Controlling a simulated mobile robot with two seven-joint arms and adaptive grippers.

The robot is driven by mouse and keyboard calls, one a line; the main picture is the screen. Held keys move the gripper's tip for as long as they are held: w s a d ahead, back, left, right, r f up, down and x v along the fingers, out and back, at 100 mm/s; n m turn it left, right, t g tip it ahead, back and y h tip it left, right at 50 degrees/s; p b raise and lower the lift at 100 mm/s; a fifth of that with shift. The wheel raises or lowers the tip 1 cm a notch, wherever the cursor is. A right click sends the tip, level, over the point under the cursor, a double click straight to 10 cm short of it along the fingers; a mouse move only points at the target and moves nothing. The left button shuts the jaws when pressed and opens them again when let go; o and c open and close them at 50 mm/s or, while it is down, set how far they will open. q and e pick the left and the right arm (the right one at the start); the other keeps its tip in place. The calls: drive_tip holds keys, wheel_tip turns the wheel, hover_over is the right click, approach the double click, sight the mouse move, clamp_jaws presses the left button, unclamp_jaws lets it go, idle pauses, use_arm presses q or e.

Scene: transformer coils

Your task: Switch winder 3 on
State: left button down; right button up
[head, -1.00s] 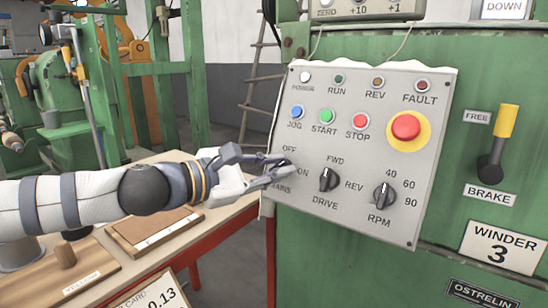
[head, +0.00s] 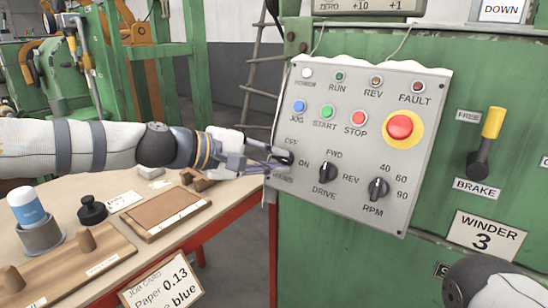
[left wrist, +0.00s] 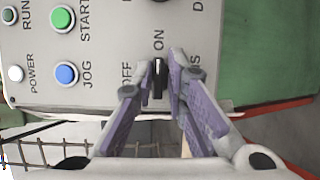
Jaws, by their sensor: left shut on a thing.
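The winder 3 control panel (head: 330,225) is a grey plate on the green machine. Its black mains knob (head: 285,157) sits at the lower left, between the OFF and ON labels and above MAINS. My left gripper (head: 279,160) is shut on this knob, partly hiding it in the head view. In the left wrist view the knob (left wrist: 158,78) stands between the two fingers, its long axis in line with the ON label. The POWER lamp (head: 307,73) looks white; I cannot tell whether it is lit. My right gripper is out of view.
The drive knob (head: 328,173), RPM knob (head: 379,189), STOP button (head: 359,118) and red emergency stop (head: 400,126) are nearby. The yellow-handled brake lever (head: 487,137) is farther right. A workbench (head: 228,205) with wooden blocks stands below my left arm.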

use_arm(q)
drive_tip(key=shift+d+r+m, duration=0.15)
drive_tip(key=shift+r+m, duration=0.15)
drive_tip(key=shift+r, duration=0.15)
